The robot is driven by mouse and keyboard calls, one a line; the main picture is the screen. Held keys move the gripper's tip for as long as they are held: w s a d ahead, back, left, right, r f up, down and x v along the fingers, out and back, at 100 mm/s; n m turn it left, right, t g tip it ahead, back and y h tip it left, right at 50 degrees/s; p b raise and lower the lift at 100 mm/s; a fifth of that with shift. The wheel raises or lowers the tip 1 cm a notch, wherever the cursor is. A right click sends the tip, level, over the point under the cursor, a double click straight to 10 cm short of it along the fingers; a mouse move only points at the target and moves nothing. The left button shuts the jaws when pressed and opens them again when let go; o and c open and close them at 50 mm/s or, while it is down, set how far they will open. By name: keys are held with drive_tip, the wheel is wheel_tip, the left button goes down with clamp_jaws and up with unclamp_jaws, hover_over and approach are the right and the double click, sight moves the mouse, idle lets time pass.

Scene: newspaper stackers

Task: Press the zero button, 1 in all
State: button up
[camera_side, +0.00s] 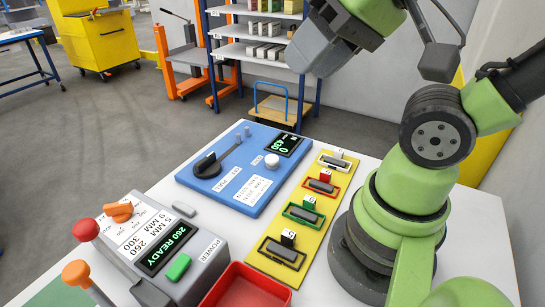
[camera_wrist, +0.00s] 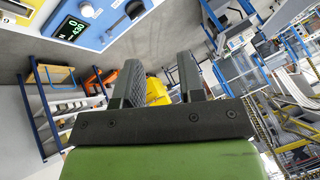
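A blue panel (camera_side: 215,185) lies on the white table. It carries a dark display (camera_side: 285,146) with green digits and a round white button (camera_side: 272,160) beside it; I cannot read a "zero" label on the button. In the wrist view, part of the blue panel (camera_wrist: 108,26) is at the top left, with the display (camera_wrist: 73,30) and a round pale button (camera_wrist: 87,9). My gripper (camera_wrist: 160,77) has its two dark fingers apart with nothing between them. In the side view it is high above the table at the top, its fingertips not clearly visible, well away from the panel.
A black-handled lever (camera_side: 207,165) sits on the panel. A yellow strip (camera_side: 264,254) with several framed blocks lies right of it. A grey control box (camera_side: 190,243) with knobs and a red tray (camera_side: 247,287) stand in front. Shelves stand behind the table.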

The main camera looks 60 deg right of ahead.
clamp_jaws()
idle(1.5)
